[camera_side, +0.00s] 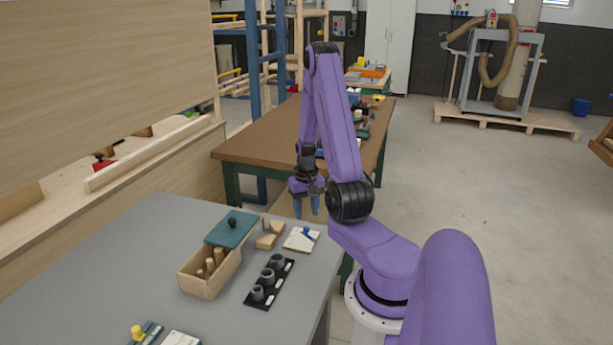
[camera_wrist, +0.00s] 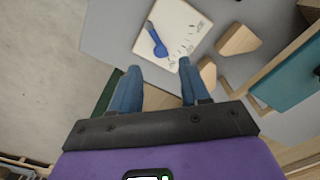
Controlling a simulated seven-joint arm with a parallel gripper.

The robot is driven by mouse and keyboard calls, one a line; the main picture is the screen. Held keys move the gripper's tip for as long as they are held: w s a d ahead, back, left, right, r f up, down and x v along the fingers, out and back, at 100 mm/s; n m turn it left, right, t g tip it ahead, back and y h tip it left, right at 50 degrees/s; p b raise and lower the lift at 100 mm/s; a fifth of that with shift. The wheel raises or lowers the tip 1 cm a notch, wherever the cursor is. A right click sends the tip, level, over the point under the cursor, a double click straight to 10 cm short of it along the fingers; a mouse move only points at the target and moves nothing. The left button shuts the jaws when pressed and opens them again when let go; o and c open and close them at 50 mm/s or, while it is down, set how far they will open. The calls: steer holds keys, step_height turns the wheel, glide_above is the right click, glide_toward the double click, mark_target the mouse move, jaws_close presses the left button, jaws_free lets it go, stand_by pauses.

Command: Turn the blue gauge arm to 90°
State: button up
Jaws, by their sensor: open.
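The blue gauge arm (camera_wrist: 156,40) lies on a white gauge plate (camera_wrist: 176,20) in the wrist view, with small dark marks along the plate's right and lower side. The blue arm runs from the plate's left edge down toward its lower middle. In the side view the gauge plate (camera_side: 297,242) lies at the grey table's right edge, with the small blue arm (camera_side: 307,232) on it. My gripper (camera_side: 307,207) hangs above the plate, pointing down, with its blue fingers apart. In the wrist view my gripper (camera_wrist: 158,72) is empty and its fingertips show below the plate.
Wooden blocks (camera_side: 268,236) stand close left of the plate. A wooden box with pegs (camera_side: 205,275) has a teal lid (camera_side: 231,229) with a black knob behind it. A black rack (camera_side: 270,284) holds several dark rings. The grey table (camera_side: 120,260) is bare at left.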

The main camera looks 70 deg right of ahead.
mark_target(306, 227)
step_height(306, 227, up, 12)
steer(key=shift+r, duration=0.25)
stand_by(0.6)
steer(key=w+a+r+n, duration=0.1)
steer(key=w+a+n, duration=0.3)
steer(key=a, duration=0.7)
steer(key=w+a+r+n, duration=0.1)
steer(key=w+a+n, duration=0.1)
steer(key=a+n, duration=0.65)
steer(key=s+a+r+n, duration=0.1)
steer(key=s+a+n, duration=0.9)
steer(key=s+a, duration=0.6)
steer(key=shift+s+a+r, duration=0.25)
steer(key=shift+s+a, duration=0.15)
steer(key=shift+a, duration=0.3)
